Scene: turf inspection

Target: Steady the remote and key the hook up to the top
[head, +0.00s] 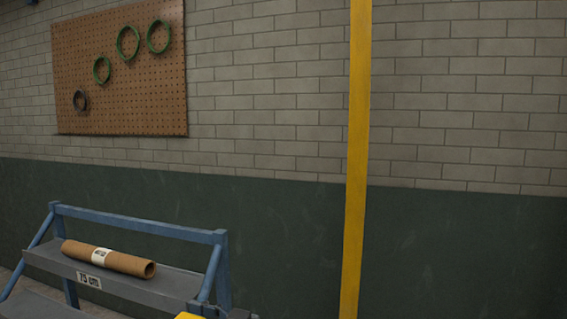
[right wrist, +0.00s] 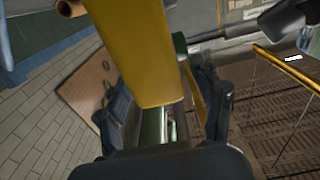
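In the right wrist view a large yellow block (right wrist: 142,55) fills the upper middle, close to the camera; I cannot tell for sure that it is the remote. The two dark fingers of my right gripper (right wrist: 165,108) stand apart on either side of the block's lower end. Whether they touch it is not clear. A small yellow piece (head: 188,316) shows at the bottom edge of the head view, mostly cut off. No hook can be made out in either view. My left gripper is not in view.
A blue-framed rack (head: 140,228) holds a brown cardboard tube (head: 110,260) at the lower left. A yellow post (head: 356,150) stands upright before the brick wall. A pegboard (head: 120,85) with several rings hangs on it. A yellow rail (right wrist: 290,68) crosses the right wrist view.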

